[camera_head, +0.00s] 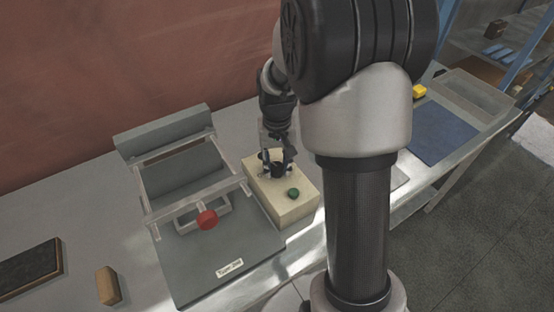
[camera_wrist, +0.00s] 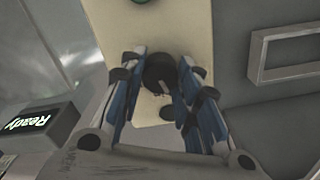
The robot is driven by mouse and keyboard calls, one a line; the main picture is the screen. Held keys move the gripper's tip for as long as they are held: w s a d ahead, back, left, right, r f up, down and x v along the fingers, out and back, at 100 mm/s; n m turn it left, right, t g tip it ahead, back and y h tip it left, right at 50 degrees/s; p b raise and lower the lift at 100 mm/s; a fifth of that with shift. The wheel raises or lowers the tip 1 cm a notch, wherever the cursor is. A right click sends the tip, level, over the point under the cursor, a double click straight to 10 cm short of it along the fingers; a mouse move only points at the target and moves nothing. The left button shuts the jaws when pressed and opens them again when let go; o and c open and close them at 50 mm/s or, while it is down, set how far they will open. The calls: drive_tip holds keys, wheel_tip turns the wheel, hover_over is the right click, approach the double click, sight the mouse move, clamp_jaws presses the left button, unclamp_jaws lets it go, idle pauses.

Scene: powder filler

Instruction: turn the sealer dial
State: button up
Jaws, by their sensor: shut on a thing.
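The sealer is a cream box (camera_head: 295,207) on the table, with a black dial and a green knob (camera_head: 293,193) on its top. My gripper (camera_head: 277,167) is over the box, pointing down, its fingers on either side of the black dial. In the wrist view the black dial (camera_wrist: 159,70) sits between the blue-sided fingers, which are shut on it. The cream top (camera_wrist: 150,30) shows around it there. The dial's markings are too small to tell, and part of the dial is hidden by the fingers.
A grey machine with a clear frame and red knob (camera_head: 207,219) stands left of the box. A small "Ready" display (camera_wrist: 37,121) shows in the wrist view. A tan block (camera_head: 108,285) and dark tray (camera_head: 30,269) lie at left. A blue mat (camera_head: 444,132) lies at right.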

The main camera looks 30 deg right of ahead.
sight(277, 166)
drive_tip(key=shift+m+p, duration=0.5)
drive_tip(key=shift+m, duration=1)
drive_tip(key=o, duration=1.1)
drive_tip(key=shift+c, duration=0.2)
wheel_tip(277, 166, up, 12)
